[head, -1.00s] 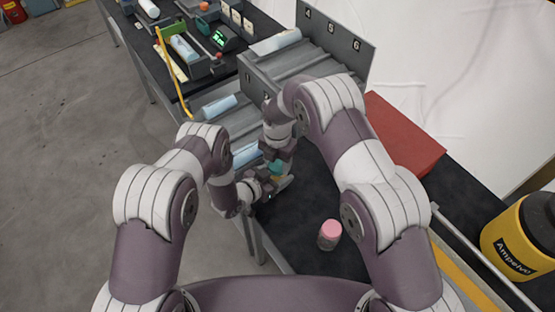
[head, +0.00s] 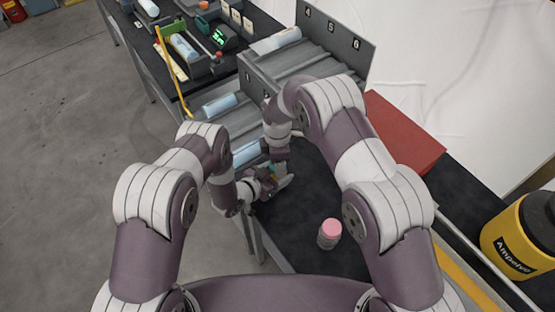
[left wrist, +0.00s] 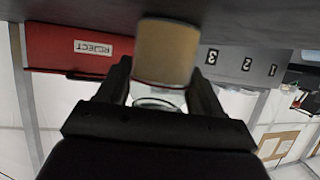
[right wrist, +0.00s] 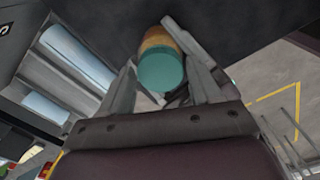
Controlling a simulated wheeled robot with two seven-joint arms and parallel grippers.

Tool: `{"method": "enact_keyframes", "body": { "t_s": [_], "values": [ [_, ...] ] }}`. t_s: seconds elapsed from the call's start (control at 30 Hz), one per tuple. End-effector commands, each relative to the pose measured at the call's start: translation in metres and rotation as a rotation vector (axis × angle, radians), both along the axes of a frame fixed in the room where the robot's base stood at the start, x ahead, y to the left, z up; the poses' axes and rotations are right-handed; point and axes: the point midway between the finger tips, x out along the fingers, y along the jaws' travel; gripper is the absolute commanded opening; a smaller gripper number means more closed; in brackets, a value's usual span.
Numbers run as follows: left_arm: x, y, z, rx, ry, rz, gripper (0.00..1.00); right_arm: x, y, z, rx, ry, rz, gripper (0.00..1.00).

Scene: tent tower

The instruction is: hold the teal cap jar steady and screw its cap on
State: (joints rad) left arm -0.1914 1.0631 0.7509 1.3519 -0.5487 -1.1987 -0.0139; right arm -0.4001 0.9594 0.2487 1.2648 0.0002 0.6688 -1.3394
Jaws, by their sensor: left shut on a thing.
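The teal cap jar has a teal cap (right wrist: 162,70) and a tan body (right wrist: 158,40), both visible in the right wrist view. In the left wrist view its tan part (left wrist: 165,52) stands out beyond clear glass. My left gripper (head: 268,182) is shut on the jar above the dark table, near the chutes. My right gripper (head: 280,162) is at the cap, with one finger on each side of it. I cannot tell whether these fingers press on the cap. In the head view the grippers hide most of the jar, and the cap's seating is hidden.
A pink-capped jar (head: 329,235) stands on the dark table (head: 300,205), right of the grippers. Grey numbered chutes (head: 300,66) lie beyond. A red bin (head: 405,132) is at the right, marked REJECT in the left wrist view (left wrist: 75,50). A yellow canister (head: 520,240) stands far right.

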Motion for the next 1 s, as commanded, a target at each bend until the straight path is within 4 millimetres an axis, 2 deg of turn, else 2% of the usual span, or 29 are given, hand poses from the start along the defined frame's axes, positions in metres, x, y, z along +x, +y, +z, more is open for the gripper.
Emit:
{"method": "enact_keyframes", "body": {
  "t_s": [0.3, 0.63, 0.93, 0.97, 1.0],
  "values": [
    [0.000, 0.000, 0.000, -0.001, -0.001, 0.000, 0.00, 0.000, 0.000, 0.001, 0.000, 0.000, 0.002, 0.77],
    [0.000, 0.000, 0.000, 0.000, 0.000, 0.000, 0.00, 0.000, 0.000, 0.040, 0.000, -0.001, 0.002, 0.77],
    [0.000, 0.000, 0.000, -0.001, -0.001, 0.000, 0.00, 0.000, 0.000, 0.045, 0.000, 0.000, 0.002, 0.77],
    [0.000, 0.000, 0.000, -0.001, -0.001, 0.000, 0.00, 0.000, 0.000, 0.045, 0.000, 0.000, 0.002, 0.73],
    [0.000, 0.000, 0.000, -0.001, -0.001, 0.000, 0.00, 0.001, 0.000, 0.046, 0.000, -0.002, 0.002, 0.73]
  ]
}}
